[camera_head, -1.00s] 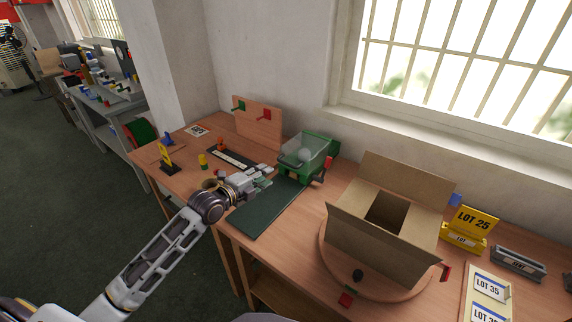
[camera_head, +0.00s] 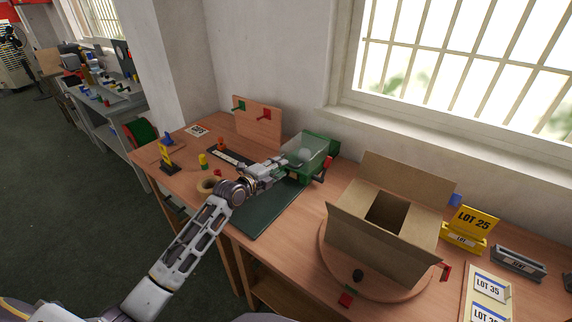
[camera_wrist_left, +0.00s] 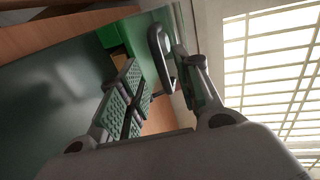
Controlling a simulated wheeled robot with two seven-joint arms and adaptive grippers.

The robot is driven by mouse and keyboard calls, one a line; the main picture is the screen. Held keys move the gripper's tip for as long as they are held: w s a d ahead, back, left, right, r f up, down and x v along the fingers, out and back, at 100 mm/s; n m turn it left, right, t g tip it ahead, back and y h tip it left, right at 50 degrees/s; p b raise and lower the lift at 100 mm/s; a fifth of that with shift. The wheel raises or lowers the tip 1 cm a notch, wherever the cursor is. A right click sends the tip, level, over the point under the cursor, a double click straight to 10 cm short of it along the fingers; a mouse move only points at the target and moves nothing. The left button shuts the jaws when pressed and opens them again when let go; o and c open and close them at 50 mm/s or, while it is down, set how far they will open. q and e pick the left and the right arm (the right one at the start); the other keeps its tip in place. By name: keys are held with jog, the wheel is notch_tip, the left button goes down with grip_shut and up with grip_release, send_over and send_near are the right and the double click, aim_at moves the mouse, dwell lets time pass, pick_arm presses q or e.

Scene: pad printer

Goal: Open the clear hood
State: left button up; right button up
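The clear hood (camera_head: 309,147) sits closed, as far as I can tell, on the green pad printer (camera_head: 334,147) at the back of the wooden table. My left gripper (camera_head: 284,163) is at the near left side of the hood. In the left wrist view my left gripper (camera_wrist_left: 155,92) is open, its green ribbed pads apart. A dark looped handle (camera_wrist_left: 153,45) shows beyond and between the fingertips; I cannot tell whether a pad touches it. The green printer body (camera_wrist_left: 112,33) shows beside it. My right gripper is not in view.
A dark green mat (camera_head: 265,210) lies before the printer. A red-knobbed lever (camera_head: 321,177) sticks out at the printer's right. An open cardboard box (camera_head: 375,245) stands on a round board to the right. A tape roll (camera_head: 207,186) lies left of my arm.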

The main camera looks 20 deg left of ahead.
aim_at(301, 154)
pick_arm(q)
jog(key=shift+x, duration=2.65)
grip_shut()
